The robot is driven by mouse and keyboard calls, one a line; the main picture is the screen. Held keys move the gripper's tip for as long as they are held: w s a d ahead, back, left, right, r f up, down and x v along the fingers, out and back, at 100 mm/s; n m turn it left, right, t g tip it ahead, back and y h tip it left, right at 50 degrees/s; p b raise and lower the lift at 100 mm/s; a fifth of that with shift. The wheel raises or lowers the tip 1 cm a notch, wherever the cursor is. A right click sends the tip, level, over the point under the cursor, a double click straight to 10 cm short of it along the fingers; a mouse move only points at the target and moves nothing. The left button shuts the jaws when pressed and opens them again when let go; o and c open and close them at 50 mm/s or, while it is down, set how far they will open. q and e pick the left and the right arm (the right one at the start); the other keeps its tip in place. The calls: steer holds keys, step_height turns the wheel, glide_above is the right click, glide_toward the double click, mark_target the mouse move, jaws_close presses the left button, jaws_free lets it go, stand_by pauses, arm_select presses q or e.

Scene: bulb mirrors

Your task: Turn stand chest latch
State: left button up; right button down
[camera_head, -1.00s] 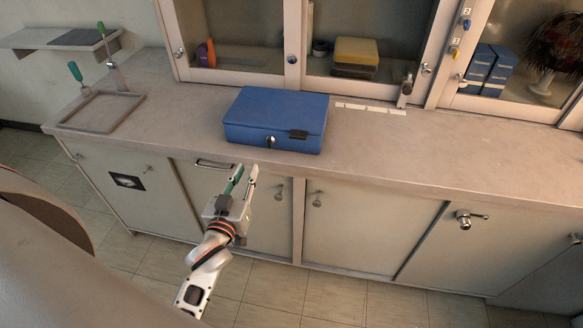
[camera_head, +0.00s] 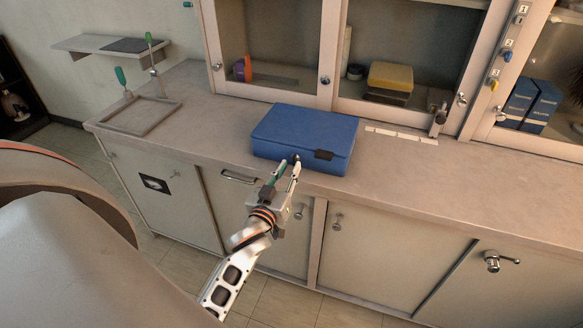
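A blue chest (camera_head: 305,132) with a shut lid sits on the countertop near its front edge. On its front are a dark clasp (camera_head: 323,155) and, to the left of it, a small round latch (camera_head: 295,158), now partly hidden by my fingertips. My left gripper (camera_head: 288,168) is right in front of the latch, its fingers pointing at the chest with a gap between them. I cannot tell whether a fingertip touches the latch. My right gripper is not in view.
Cabinet doors and a drawer handle (camera_head: 238,178) lie below. A grey frame (camera_head: 140,116) with green-handled tools is at the left. Glass-fronted cabinets (camera_head: 270,45) stand behind.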

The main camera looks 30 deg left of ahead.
arm_select(q)
steer(key=shift+x, duration=0.8)
steer(key=shift+w, duration=0.2)
jaws_close()
